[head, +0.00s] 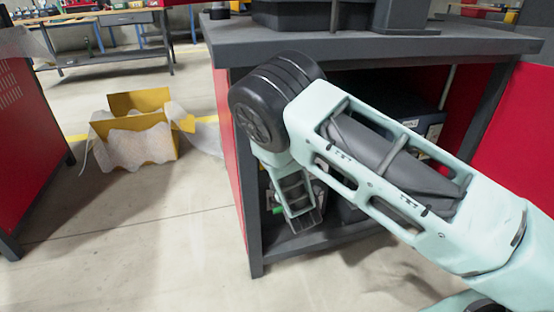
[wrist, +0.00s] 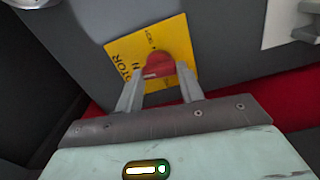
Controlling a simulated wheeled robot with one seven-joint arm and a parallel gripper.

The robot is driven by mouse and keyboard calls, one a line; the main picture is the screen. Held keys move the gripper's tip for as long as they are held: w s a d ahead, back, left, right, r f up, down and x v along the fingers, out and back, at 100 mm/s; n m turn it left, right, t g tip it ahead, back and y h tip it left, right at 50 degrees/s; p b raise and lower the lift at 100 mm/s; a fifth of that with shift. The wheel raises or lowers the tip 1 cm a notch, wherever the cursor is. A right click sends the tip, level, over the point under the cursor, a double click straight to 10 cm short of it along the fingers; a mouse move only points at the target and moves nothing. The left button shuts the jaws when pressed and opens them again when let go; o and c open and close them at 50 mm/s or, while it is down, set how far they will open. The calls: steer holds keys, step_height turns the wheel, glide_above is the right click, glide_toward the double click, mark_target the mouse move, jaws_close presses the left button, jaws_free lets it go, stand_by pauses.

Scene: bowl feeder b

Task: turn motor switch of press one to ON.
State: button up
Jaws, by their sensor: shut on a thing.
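The motor switch is a red knob (wrist: 157,64) on a yellow plate (wrist: 122,50), mounted on a grey panel (wrist: 85,25) in the wrist view. Part of the word MOTOR is readable on the plate, which appears tilted in the picture. My gripper (wrist: 160,71) has one finger on each side of the red knob and is shut on it. The fingers hide the lower edges of the plate. I cannot tell the knob's exact setting. In the head view my arm reaches down in front of the bench, and the switch is not visible.
A red panel (head: 33,140) stands at the left. A yellow open box (head: 172,128) lies on the floor. Floor between them is clear. A white fitting (wrist: 285,22) is right of the switch.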

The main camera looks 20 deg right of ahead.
steer(key=shift+n, duration=0.6)
steer(key=shift+p, duration=0.3)
steer(key=o, duration=1)
steer(key=s+p, duration=0.5)
steer(key=s, duration=1.2)
steer(key=shift+s, duration=0.3)
